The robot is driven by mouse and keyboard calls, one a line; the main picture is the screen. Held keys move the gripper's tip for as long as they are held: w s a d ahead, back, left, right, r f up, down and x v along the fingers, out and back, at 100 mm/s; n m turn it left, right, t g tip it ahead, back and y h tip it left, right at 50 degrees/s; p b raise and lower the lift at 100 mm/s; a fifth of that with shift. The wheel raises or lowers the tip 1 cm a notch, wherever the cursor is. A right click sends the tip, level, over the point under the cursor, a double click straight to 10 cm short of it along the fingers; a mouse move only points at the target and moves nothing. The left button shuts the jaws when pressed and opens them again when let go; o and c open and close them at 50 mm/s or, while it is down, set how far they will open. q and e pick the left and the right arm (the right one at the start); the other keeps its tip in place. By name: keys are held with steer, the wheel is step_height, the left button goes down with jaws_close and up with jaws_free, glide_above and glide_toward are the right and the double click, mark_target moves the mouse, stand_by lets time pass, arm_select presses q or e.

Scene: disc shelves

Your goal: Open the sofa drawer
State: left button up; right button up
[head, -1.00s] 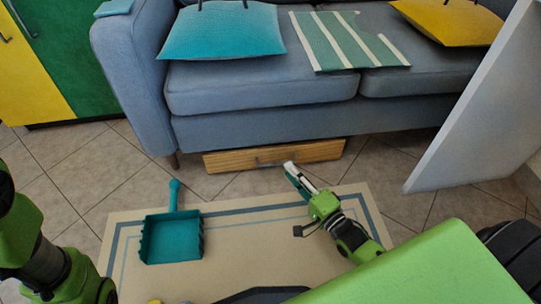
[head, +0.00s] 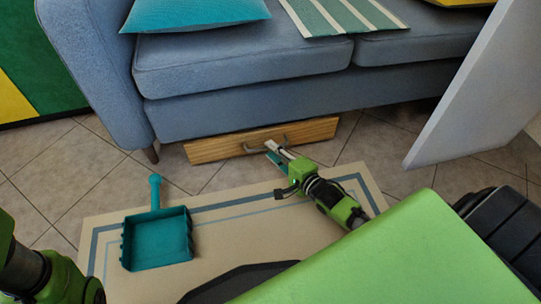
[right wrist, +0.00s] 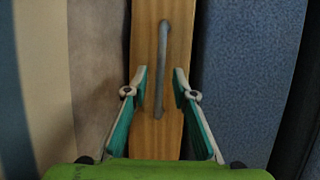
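The wooden drawer front (head: 215,149) sits under the grey-blue sofa (head: 240,65), close to its lower edge. I cannot tell whether it is pulled out at all. A grey bar handle (head: 262,138) is fixed across it. My right gripper (head: 276,152) is at the handle. In the right wrist view, the handle (right wrist: 161,60) runs upright in the picture over the wood (right wrist: 146,25). The right gripper's fingers (right wrist: 160,80) are apart, one on each side of the handle's lower part, with gaps left. My left gripper is out of view; only part of that arm shows.
A teal dustpan (head: 157,240) lies on the beige rug (head: 235,235), left of my right arm. A white panel (head: 450,110) stands to the right of the drawer. Tiled floor (head: 95,165) is clear at the left.

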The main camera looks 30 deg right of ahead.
steer(key=shift+b+x, duration=0.3)
steer(key=shift+x, duration=0.5)
steer(key=shift+c, duration=0.4)
jaws_close()
